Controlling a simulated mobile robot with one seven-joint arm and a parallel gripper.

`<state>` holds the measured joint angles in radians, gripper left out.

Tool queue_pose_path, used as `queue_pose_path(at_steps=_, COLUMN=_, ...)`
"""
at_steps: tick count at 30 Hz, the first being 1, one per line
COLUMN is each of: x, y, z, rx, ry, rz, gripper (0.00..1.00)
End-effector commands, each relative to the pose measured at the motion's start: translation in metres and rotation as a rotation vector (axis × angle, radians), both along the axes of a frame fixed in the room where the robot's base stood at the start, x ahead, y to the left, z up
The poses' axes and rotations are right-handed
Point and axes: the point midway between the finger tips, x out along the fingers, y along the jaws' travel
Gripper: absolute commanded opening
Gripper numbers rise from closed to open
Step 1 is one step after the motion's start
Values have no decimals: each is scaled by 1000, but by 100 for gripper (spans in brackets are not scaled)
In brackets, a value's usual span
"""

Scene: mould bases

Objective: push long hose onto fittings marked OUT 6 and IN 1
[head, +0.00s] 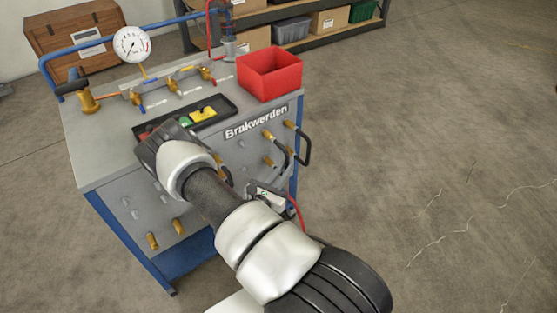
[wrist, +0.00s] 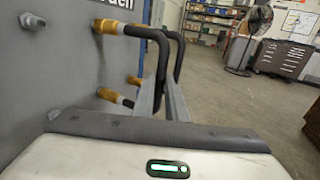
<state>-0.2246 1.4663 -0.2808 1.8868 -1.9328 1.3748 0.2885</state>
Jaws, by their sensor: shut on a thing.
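A black hose (wrist: 164,55) runs from an upper brass fitting (wrist: 110,27), bends and goes down between the fingers of my gripper (wrist: 167,100). My gripper is shut on this hose beside the panel. A black hose end (wrist: 128,101) sits at the lower brass fitting (wrist: 108,94); whether it is fully on, I cannot tell. In the head view the held hose (head: 284,151) comes from a brass fitting (head: 267,134) on the front panel, and my arm hides part of the gripper (head: 280,182). The markings OUT 6 and IN 1 cannot be read.
A second looped black hose (head: 307,148) is on fittings at the panel's right edge, close behind the held one. The bench (head: 95,150) carries a red bin (head: 270,75), a black tray (head: 225,112) and a gauge (head: 131,44). The floor to the right is clear.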

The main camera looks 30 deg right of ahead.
Motion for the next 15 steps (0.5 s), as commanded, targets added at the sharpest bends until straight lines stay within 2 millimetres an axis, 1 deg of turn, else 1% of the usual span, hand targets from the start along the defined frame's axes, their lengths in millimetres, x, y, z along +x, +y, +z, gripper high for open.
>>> queue_pose_path(at_steps=4, x=-3, y=0, z=1, rx=-1, ry=0, rz=0, gripper=0)
queue_pose_path(at_steps=15, x=-17, y=-1, z=1, rx=-2, ry=1, rz=0, gripper=0)
